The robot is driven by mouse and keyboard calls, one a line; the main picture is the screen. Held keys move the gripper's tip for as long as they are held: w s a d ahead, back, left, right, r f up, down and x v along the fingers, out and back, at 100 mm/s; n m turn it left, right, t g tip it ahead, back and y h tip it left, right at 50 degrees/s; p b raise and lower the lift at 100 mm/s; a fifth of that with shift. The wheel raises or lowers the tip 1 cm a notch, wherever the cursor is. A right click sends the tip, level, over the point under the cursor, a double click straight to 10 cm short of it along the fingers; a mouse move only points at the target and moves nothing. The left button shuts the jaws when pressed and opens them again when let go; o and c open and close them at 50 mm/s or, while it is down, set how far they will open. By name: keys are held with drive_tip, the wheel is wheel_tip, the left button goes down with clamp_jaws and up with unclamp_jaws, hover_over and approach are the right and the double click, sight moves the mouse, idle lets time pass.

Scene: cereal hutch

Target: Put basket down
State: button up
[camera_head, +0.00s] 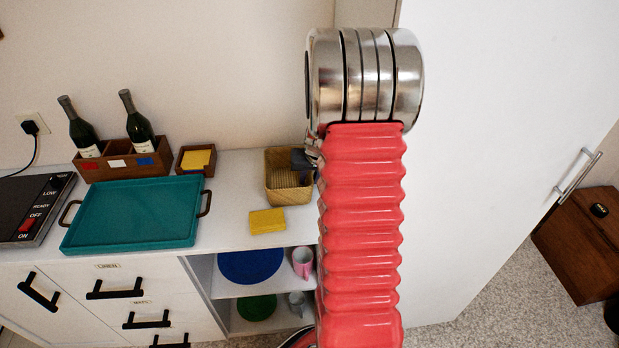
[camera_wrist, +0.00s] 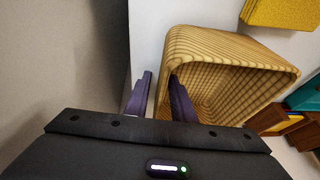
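The basket (camera_head: 289,196) is a tan woven box with an open top. It appears to rest upright on the white counter, close to the back wall and left of the tall white cabinet. My gripper (camera_head: 303,160) is at the basket's right side in the head view, partly hidden by my red arm. In the wrist view my gripper (camera_wrist: 160,92) has one dark finger inside the basket (camera_wrist: 230,50) and one outside its wall. A narrow gap shows between the outer finger and the wall, so the fingers straddle the wall without clamping it.
A yellow block (camera_head: 267,221) lies in front of the basket. A teal tray (camera_head: 135,215), a wooden caddy with two bottles (camera_head: 125,165) and a small wooden box (camera_head: 195,162) stand to the left. The tall white cabinet (camera_head: 500,120) closes off the right side.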

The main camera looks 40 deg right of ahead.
drive_tip(key=shift+r, duration=0.15)
drive_tip(key=v, duration=1.2)
idle(0.7)
drive_tip(key=s+a+r+n, duration=0.2)
drive_tip(key=a+r, duration=0.1)
drive_tip(key=a, duration=0.6)
drive_tip(key=s+a+r+n+t+y, duration=0.15)
drive_tip(key=a+r, duration=0.25)
drive_tip(key=a, duration=0.5)
drive_tip(key=s+a+r+n, duration=0.2)
drive_tip(key=s+a+r, duration=0.1)
drive_tip(key=a, duration=0.7)
drive_tip(key=s+a+n, duration=0.2)
drive_tip(key=s+a, duration=0.4)
drive_tip(key=s, duration=0.1)
drive_tip(key=shift+s+r, duration=0.35)
drive_tip(key=shift+o, duration=0.5)
drive_tip(key=shift+a, duration=0.15)
